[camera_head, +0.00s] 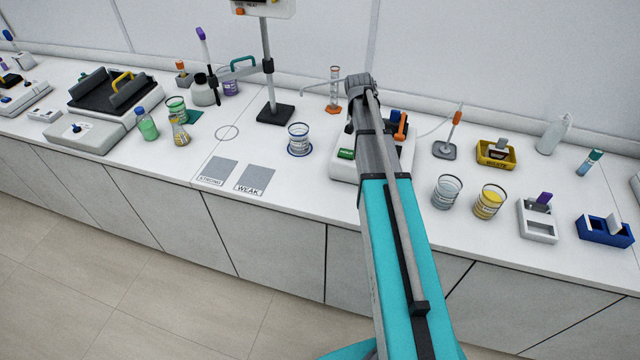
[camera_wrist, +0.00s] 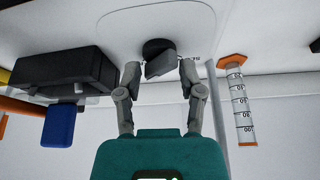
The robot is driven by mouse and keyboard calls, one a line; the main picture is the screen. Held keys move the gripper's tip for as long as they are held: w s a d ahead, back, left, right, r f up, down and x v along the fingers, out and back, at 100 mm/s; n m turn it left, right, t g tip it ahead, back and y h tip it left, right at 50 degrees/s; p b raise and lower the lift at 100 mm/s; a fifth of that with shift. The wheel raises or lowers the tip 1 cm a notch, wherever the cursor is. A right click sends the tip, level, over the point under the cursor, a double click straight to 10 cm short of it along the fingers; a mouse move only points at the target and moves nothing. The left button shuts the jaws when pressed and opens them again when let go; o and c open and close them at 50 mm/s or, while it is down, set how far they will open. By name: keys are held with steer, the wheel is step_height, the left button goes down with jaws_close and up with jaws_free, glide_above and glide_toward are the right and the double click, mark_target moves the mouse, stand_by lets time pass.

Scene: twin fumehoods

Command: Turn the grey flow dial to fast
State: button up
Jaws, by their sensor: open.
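The grey flow dial (camera_wrist: 158,46) is in the wrist view, a dark round base with a lighter grey raised grip on the white housing (camera_wrist: 215,25). My gripper (camera_wrist: 160,72) is open, with one fingertip on either side of the dial's grip. Small gaps seem to show between fingers and grip; I cannot tell whether either touches. Small dark lettering sits right of the dial, too small and partly covered to read. In the head view the white device (camera_head: 346,172) is partly behind my arm, which hides the dial and my fingertips.
A black block (camera_wrist: 62,70) with blue and orange parts sits left of the dial in the wrist view. A graduated cylinder (camera_wrist: 236,100) with an orange base stands right. In the head view, a beaker (camera_head: 299,140) is left of the device, two more beakers right.

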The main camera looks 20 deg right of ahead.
steer(key=shift+d+n+t+y, duration=0.1)
steer(key=shift+n+t+y, duration=0.25)
steer(key=shift+n, duration=1.05)
steer(key=shift+d+n+t+y, duration=0.15)
steer(key=shift+n+y, duration=0.4)
steer(key=shift+n, duration=0.85)
steer(key=shift+n+y, duration=0.55)
steer(key=shift+n, duration=0.8)
steer(key=shift+n+y, duration=0.55)
steer(key=shift+n, duration=0.8)
steer(key=p+v, duration=1.3)
steer(key=v, duration=0.1)
steer(key=s+a+f+m+g+b, duration=0.1)
steer(key=s+a+f+b, duration=0.2)
steer(key=s+a, duration=0.3)
steer(key=s+a+f+g+b, duration=0.1)
steer(key=s+a+f+b, duration=0.3)
steer(key=a, duration=0.5)
steer(key=s+a+f+m+g+h+b, duration=0.1)
steer(key=s+a+f+g+b, duration=0.1)
steer(key=s+a+f, duration=0.3)
steer(key=s+a+b, duration=0.1)
steer(key=s+a, duration=0.2)
steer(key=shift+a+m+b, duration=0.15)
steer(key=shift+m+b, duration=0.15)
steer(key=shift+b, duration=0.1)
steer(key=shift+s, duration=0.15)
